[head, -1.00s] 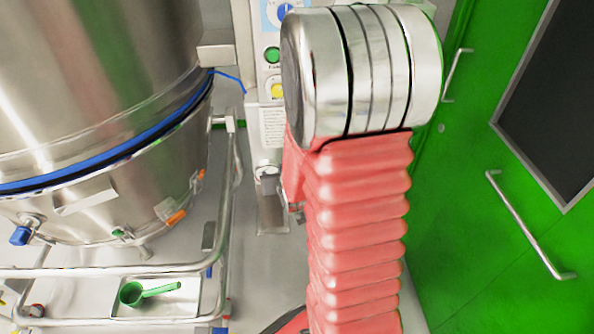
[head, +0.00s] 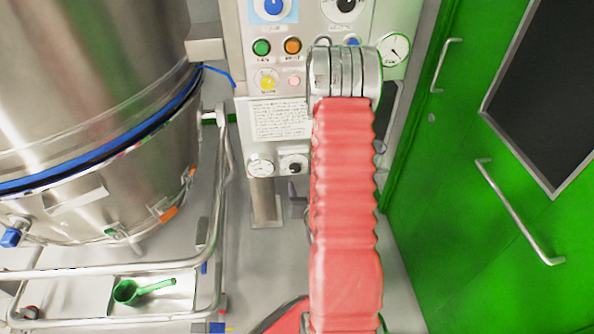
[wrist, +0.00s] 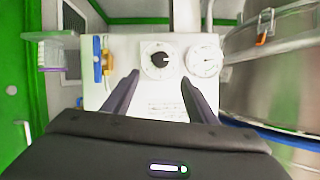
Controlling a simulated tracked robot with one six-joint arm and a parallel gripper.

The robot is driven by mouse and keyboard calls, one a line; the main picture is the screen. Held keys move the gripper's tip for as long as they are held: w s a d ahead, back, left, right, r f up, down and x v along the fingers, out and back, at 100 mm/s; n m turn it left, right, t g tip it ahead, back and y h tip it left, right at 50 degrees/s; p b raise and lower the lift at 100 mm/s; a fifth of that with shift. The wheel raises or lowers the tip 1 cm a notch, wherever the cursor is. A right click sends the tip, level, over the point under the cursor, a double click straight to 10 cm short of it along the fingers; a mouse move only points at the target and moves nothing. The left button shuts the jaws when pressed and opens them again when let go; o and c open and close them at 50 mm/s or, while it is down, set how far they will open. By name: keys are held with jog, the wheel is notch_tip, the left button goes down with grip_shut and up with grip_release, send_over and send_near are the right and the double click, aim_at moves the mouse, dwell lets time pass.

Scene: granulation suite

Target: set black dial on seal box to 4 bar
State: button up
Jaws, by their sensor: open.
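The seal box shows in the wrist view as a pale panel (wrist: 118,47), upside down compared with the head view. Its black dial (wrist: 160,59) is a dark knob on a round white scale, left of a white gauge (wrist: 205,61). In the head view the dial (head: 293,166) sits right of the gauge (head: 260,165), low on the panel. The scale numbers are too small to read. My gripper (wrist: 159,77) is open and empty, its two dark fingers apart, pointing at the panel with the dial between and beyond the tips. My arm mostly hides the gripper in the head view.
A text placard (head: 279,118), coloured buttons and other dials lie above the seal box. A steel vessel (head: 90,90) with a rail stands left, and a green door (head: 500,200) right. A blue-handled valve (wrist: 97,62) shows beside the dial in the wrist view.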

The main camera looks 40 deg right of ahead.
aim_at(297, 169)
jog(key=shift+w, duration=0.1)
jog(key=x, duration=1.3)
jog(key=shift+w+d+f, duration=0.15)
jog(key=shift+w, duration=0.15)
jog(key=c, duration=1.1)
jog(key=shift+o, duration=0.2)
jog(key=shift+s+d, duration=0.1)
jog(key=shift+d, duration=0.1)
